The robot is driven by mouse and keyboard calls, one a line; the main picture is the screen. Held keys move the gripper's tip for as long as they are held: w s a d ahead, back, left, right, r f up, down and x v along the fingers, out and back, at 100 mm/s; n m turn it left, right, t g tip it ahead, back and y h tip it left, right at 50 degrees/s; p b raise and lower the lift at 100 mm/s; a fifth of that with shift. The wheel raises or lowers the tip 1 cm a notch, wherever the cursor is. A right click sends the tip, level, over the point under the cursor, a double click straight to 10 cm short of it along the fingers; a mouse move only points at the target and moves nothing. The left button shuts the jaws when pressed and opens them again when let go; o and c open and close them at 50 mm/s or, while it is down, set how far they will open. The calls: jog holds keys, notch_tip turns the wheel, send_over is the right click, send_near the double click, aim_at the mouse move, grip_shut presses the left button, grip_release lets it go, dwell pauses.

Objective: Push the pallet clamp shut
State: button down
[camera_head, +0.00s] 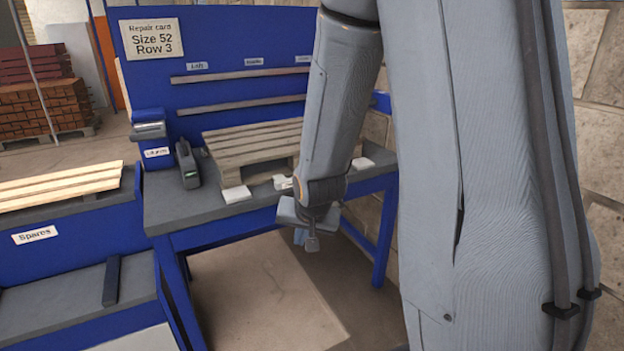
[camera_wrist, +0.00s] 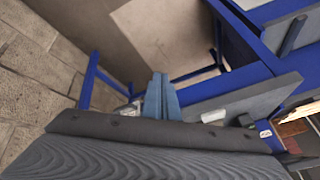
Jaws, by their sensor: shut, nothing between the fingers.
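A grey-brown wooden pallet (camera_head: 250,135) lies on the bench, resting by pale pads. At its left stands a blue block with a grey bar on top (camera_head: 150,130); its small label is too blurred to read surely, and this may be the clamp. I cannot tell whether it is open or shut. My gripper (camera_head: 308,240) hangs in front of the bench's front edge, apart from the pallet and the blue block. Its fingers are together and empty, as the wrist view also shows (camera_wrist: 161,98). My arm hides the pallet's right part.
A dark tool with a green light (camera_head: 187,165) stands on the bench (camera_head: 165,208) between block and pallet. A blue "Spares" unit (camera_head: 60,250) with pale planks is at left. A repair card (camera_head: 152,38) reads "Size 52 Row 3". Open floor (camera_head: 265,290) lies below the bench.

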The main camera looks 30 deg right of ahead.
jog(key=w+d+m+t+h+b, duration=0.2)
jog(key=w+d+m+t, duration=0.9)
jog(key=w+d+m, duration=0.2)
jog(key=shift+w+d+t, duration=0.4)
jog(key=shift+w+d, duration=0.1)
jog(key=shift+d, duration=0.25)
jog(key=w+d+p, duration=0.2)
jog(key=w, duration=1.2)
jog(key=shift+d, duration=0.1)
jog(key=w+b, duration=0.2)
jog(key=w, duration=0.1)
jog(key=shift+w, duration=0.6)
jog(key=shift+w+r, duration=0.1)
jog(key=shift+r, duration=0.1)
